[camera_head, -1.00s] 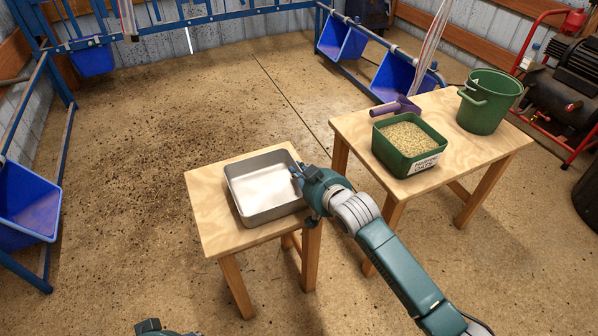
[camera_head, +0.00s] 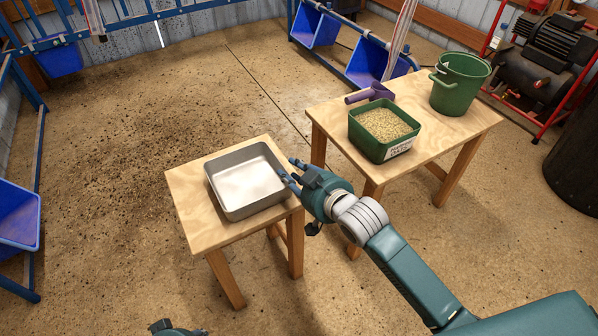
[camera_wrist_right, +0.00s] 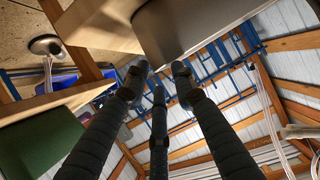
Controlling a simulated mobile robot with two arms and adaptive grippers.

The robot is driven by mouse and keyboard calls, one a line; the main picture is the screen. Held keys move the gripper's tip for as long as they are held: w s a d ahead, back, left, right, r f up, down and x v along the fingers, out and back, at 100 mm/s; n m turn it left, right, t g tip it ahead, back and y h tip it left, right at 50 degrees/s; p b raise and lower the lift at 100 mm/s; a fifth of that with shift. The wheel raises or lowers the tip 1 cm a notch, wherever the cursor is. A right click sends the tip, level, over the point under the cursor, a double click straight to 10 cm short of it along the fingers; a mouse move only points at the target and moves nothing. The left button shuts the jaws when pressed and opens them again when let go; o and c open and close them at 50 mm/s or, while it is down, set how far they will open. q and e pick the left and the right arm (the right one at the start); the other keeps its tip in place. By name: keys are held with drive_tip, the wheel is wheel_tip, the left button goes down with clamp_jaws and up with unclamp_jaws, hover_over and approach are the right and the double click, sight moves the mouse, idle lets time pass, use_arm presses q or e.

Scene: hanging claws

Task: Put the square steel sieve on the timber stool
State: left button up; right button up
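The square steel sieve (camera_head: 246,184), a shallow grey pan with a pale bottom, rests flat on the timber stool (camera_head: 195,225), within its top. In the right wrist view, the sieve (camera_wrist_right: 190,28) shows from below at the top, over the edge of the stool (camera_wrist_right: 100,28). My right gripper (camera_head: 289,170) is just right of the sieve. Its fingers are spread and empty, seemingly clear of the rim; in the right wrist view the fingertips (camera_wrist_right: 160,75) hold nothing. My left gripper (camera_head: 178,328) barely shows at the bottom edge; its fingers are unclear.
To the right stands a timber table (camera_head: 440,140) with a green grain tub (camera_head: 384,145), a purple scoop (camera_head: 372,94) and a green bucket (camera_head: 461,82). Blue troughs (camera_head: 370,62) hang on rails behind. Open floor (camera_head: 110,150) lies left of the stool.

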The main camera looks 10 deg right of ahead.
use_arm(q)
drive_tip(key=shift+s+f, duration=0.1)
drive_tip(key=shift+f, duration=1.4)
use_arm(e)
drive_tip(key=shift+v, duration=1.85)
